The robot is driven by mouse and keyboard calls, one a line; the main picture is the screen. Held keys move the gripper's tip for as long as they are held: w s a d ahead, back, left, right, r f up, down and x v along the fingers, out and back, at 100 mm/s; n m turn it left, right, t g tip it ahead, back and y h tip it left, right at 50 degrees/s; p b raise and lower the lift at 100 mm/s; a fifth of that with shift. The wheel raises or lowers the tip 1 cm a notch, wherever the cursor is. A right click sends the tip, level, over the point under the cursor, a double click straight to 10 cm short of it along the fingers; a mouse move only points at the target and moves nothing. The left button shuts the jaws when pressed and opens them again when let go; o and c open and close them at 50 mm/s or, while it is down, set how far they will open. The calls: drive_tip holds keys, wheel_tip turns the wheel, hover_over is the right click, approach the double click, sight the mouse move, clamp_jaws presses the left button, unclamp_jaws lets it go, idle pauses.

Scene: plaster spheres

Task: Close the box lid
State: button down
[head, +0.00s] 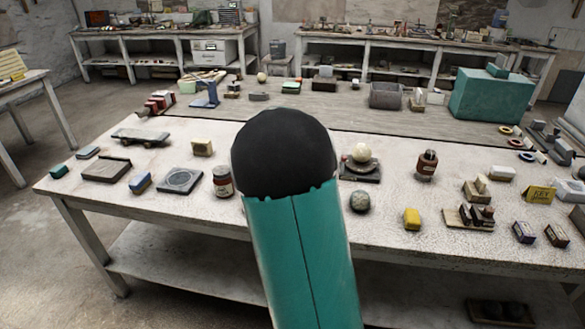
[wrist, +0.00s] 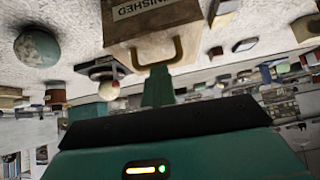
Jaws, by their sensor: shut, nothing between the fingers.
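A wooden box (wrist: 155,32) with a dark curved handle (wrist: 178,50) shows at the top of the wrist view, cut off by the frame edge. Part of a label ending in "NISHED" is on it, upside down. I cannot tell how far its lid is open. My gripper (wrist: 157,88) is shut and empty, its teal fingers together just below the handle in the wrist view. I cannot tell whether they touch it. In the head view my arm covers the middle of the table, and neither the box nor the gripper can be made out there.
The white worktable (head: 330,245) holds many small items. A jar (head: 222,182) stands left of my arm. A big teal box (head: 492,95) is farther back.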

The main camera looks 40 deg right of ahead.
drive_tip(key=shift+s+a+f, duration=0.1)
drive_tip(key=shift+a+f, duration=0.3)
drive_tip(key=shift+f, duration=0.45)
drive_tip(key=r, duration=0.3)
drive_tip(key=w+d+r, duration=0.1)
drive_tip(key=r, duration=0.1)
drive_tip(key=shift+r, duration=0.1)
drive_tip(key=s+a+f, duration=0.1)
drive_tip(key=s+a, duration=0.5)
drive_tip(key=a, duration=0.1)
drive_tip(key=shift+s+a, duration=0.2)
drive_tip(key=shift+s, duration=0.05)
drive_tip(key=shift+f, duration=0.1)
drive_tip(key=s+a+r+n+y, duration=0.2)
drive_tip(key=s+a+r+n, duration=0.1)
drive_tip(key=s+a, duration=0.4)
drive_tip(key=s+a+r+n+y, duration=0.2)
drive_tip(key=s+a, duration=0.5)
drive_tip(key=a, duration=0.5)
drive_tip(key=s+a+r+n+y, duration=0.2)
drive_tip(key=s+a+r+n, duration=0.2)
drive_tip(key=s+a, duration=0.3)
drive_tip(key=shift+a+n+y, duration=0.3)
drive_tip(key=shift+a+n, duration=0.5)
drive_tip(key=shift+a, duration=0.4)
